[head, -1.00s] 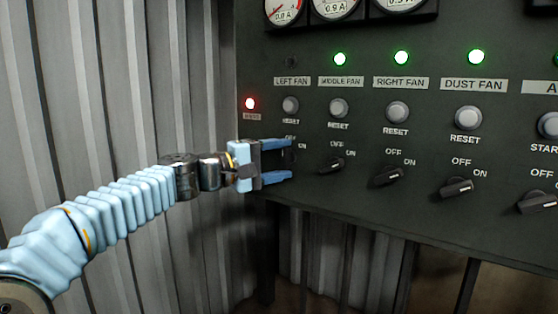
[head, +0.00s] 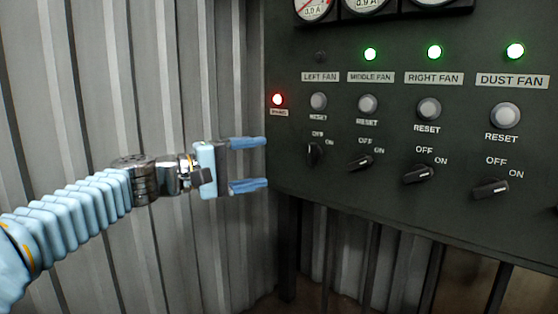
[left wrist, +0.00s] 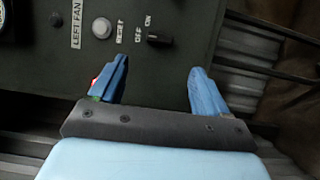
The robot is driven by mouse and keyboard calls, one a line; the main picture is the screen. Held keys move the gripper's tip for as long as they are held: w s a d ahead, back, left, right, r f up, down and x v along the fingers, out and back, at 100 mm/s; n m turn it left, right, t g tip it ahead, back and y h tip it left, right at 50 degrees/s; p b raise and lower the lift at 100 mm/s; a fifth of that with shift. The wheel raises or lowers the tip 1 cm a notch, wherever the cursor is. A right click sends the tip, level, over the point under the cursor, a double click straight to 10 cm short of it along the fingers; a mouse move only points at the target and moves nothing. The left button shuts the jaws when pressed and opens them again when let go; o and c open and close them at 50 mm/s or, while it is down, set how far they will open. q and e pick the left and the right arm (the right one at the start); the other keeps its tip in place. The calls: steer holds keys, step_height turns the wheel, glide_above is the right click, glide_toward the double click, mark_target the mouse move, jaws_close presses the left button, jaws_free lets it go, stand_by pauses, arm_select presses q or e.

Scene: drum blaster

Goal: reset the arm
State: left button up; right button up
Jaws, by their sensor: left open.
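My left arm comes in from the left in the head view. Its gripper (head: 256,163) is open and empty, its two blue fingers pointing right, just left of the control panel (head: 285,165) and apart from the knobs. The left fan knob (head: 314,154) points up toward OFF. In the left wrist view the open gripper (left wrist: 160,88) faces the panel, with the left fan knob (left wrist: 158,40) ahead, beyond the fingertips. My right gripper does not show.
Middle fan (head: 361,162), right fan (head: 419,174) and dust fan (head: 490,188) knobs are turned toward ON, with green lamps lit above. A red lamp (head: 277,99) glows at the panel's left edge. Corrugated metal wall (head: 90,90) stands behind my arm.

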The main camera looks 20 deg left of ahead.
arm_select(q)
steer(key=shift+v, duration=0.9)
